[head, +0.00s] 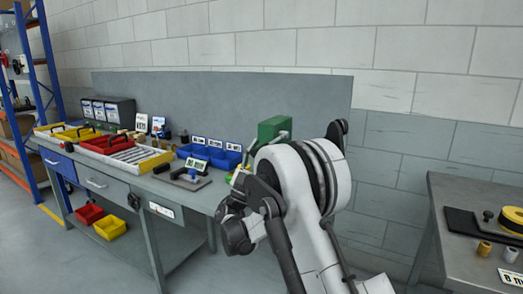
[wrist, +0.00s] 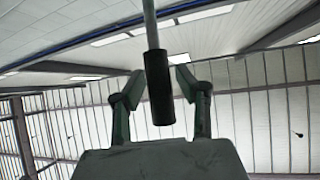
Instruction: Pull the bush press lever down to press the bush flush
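The bush press shows in the head view as a green block (head: 272,128) at the right end of the long bench. Its lower part is hidden behind my arm. In the wrist view, the lever is a thin grey rod with a black cylindrical grip (wrist: 159,90), roughly upright in the picture. My gripper (wrist: 160,78) points up at it, with one finger on each side of the grip. The fingers look open, with a small gap on the right; contact on the left cannot be told. The bush under the press is hidden. In the head view my fingers are hidden.
A second bench (head: 463,190) at right holds brass-coloured bushes (head: 484,248) and a yellow round part (head: 512,217).

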